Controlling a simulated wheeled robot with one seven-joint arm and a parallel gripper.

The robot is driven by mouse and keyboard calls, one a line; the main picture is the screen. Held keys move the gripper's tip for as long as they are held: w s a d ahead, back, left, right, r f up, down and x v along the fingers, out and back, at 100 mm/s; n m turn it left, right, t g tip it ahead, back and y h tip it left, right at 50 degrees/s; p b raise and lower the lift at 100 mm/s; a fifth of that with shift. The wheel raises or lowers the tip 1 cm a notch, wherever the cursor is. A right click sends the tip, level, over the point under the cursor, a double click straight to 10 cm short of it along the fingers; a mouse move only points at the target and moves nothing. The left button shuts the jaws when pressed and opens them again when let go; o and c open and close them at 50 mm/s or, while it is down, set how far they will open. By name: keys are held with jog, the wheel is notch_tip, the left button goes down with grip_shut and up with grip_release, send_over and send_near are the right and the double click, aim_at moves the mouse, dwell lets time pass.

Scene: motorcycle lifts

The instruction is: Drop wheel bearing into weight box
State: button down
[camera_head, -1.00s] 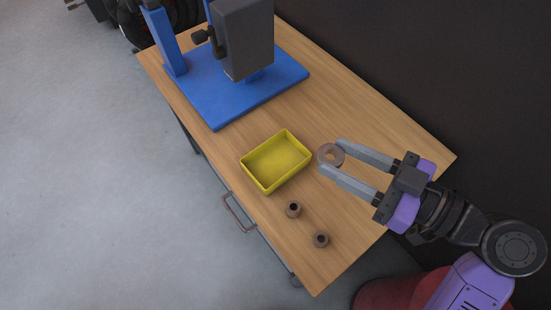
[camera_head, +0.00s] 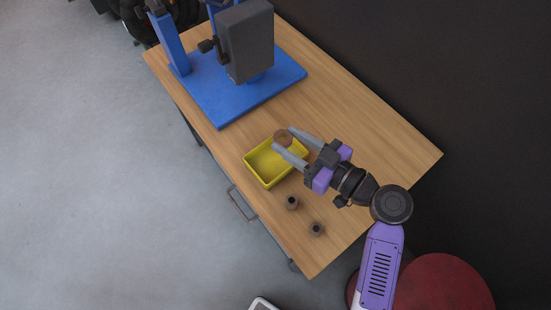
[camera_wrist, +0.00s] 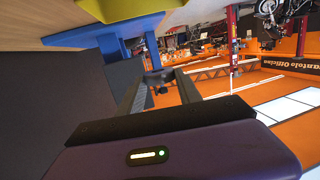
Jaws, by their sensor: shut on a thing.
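The wheel bearing (camera_head: 283,137) is a brownish ring. My gripper (camera_head: 283,139) is shut on it, with one grey finger on each side. The bearing and fingertips are over the far right part of the yellow weight box (camera_head: 267,184), an open shallow tray on the wooden table. My fingers hide part of the box's right side. How high the bearing is above the box is hard to tell. In the wrist view the bearing (camera_wrist: 158,76) sits between the fingertips, and a yellow part of the box (camera_wrist: 105,10) shows at the top edge.
Two small dark cylindrical parts stand on the wooden table (camera_head: 350,125) at the box's near side, one (camera_head: 292,202) closer and one (camera_head: 316,229) farther. A blue stand (camera_head: 225,105) with a grey block (camera_head: 247,45) is behind the box. The table's right side is clear.

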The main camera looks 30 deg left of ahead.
jog(key=shift+f+b, duration=0.7)
jog(key=shift+f, duration=1.35)
jog(key=c, duration=0.7)
grip_release()
jog(key=shift+c, duration=0.2)
jog(key=b+v, duration=0.1)
jog(key=v, duration=0.6)
jog(key=shift+d, duration=0.4)
